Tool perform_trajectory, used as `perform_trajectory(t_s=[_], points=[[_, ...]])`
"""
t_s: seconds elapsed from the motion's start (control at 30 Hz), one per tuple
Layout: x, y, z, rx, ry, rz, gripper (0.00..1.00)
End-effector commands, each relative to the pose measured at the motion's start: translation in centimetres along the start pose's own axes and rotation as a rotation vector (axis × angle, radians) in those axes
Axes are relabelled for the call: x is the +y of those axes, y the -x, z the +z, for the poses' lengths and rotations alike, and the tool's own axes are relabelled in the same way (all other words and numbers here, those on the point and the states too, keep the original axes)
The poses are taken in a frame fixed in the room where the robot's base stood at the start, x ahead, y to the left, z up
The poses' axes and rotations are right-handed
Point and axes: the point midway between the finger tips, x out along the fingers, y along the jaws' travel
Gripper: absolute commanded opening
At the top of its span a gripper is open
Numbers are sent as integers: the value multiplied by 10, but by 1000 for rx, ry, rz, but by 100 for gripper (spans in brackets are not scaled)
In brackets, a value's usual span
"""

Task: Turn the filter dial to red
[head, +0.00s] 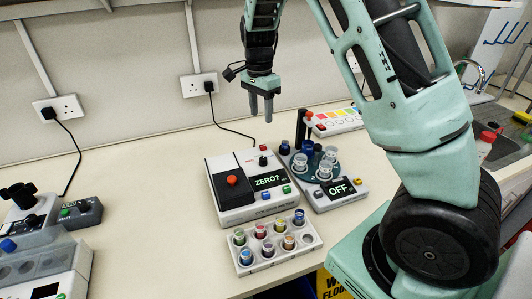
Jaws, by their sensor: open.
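A white and dark grey meter (222,205) stands in the middle of the bench, its display (268,181) reading "ZERO?". A small dark round knob (263,161) sits at its upper right, with a small red patch (263,148) just behind it. This may be the filter dial; its pointer is too small to read. A larger orange-red knob (232,180) sits on the meter's dark left part. My gripper (261,112) is open and empty, fingers pointing down, above and behind the meter, apart from it.
A white rack (244,265) of colour-capped vials stands in front. To the right is a device reading "OFF" (340,188) with several jars on a round plate. A colour chart (338,121) lies behind. The left bench is mostly clear, with a microscope-like device (30,220) at the edge.

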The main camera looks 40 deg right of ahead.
Motion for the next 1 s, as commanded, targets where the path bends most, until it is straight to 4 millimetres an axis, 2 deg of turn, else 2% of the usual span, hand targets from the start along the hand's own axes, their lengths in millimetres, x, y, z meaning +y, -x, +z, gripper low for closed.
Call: perform_trajectory(t_s=[0.6,0.8,1.0], points=[[2,-123,0,-1,2,5,46],[1,-148,0,0,3,2,46],[1,-156,1,-1,5,0,46]])
